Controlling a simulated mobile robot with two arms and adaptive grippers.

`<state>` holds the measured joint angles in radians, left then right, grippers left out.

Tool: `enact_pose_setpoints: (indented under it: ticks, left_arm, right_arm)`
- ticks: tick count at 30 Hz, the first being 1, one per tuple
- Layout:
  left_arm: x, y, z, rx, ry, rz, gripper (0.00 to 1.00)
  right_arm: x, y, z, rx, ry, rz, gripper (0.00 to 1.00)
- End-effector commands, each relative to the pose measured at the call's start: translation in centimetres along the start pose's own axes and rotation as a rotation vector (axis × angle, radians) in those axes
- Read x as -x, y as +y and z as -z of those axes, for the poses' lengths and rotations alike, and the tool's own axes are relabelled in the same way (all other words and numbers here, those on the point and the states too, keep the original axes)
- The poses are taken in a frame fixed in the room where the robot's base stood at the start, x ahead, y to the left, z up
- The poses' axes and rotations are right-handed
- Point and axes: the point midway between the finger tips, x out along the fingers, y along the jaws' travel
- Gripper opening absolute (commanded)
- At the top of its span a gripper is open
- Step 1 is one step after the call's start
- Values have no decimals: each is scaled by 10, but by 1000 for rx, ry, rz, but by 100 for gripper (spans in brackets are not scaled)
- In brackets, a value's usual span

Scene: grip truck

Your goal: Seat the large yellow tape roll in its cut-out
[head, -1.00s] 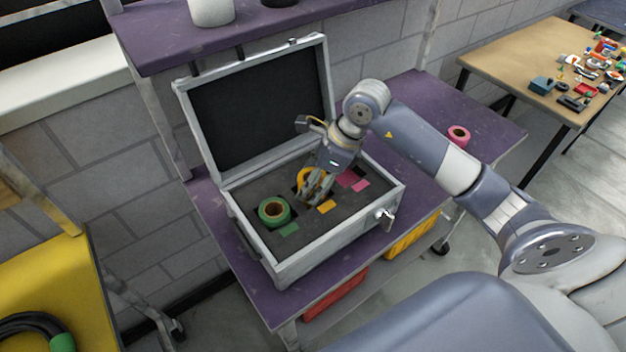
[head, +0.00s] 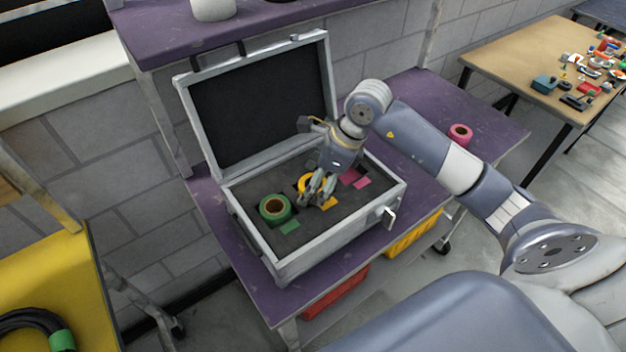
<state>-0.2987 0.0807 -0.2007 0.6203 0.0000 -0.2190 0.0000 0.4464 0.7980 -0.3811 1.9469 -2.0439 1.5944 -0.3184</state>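The large yellow tape roll (head: 304,182) is in the open case, at the middle of the dark foam. My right gripper (head: 313,202) is over its near side and hides part of it. The fingers touch or nearly touch the roll; whether they grip it is too small to tell. A yellow label patch (head: 329,203) lies on the foam just right of the fingers. Whether the roll is down in its cut-out or resting on the foam cannot be told. My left gripper is not in view.
A green tape roll (head: 275,208) sits in the foam at left, by a green patch (head: 290,227). Pink patches (head: 362,183) are at right. The case (head: 330,240) stands on a purple bench; its lid (head: 258,100) is raised behind. A pink roll (head: 460,134) lies on the bench.

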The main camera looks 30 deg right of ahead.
Motion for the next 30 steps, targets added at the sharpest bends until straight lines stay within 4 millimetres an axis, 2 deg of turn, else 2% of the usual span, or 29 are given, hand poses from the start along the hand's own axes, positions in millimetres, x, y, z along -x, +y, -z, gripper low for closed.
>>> enact_pose_setpoints:
  ticks: [5,18,24,30]
  left_arm:
    - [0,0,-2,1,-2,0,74]
    - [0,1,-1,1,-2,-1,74]
    - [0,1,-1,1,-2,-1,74]
    - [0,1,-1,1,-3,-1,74]
  right_arm:
    - [13,-1,1,0,3,3,74]
    - [101,0,0,1,0,4,74]
    - [118,1,0,0,0,2,74]
    - [120,1,0,0,0,0,74]
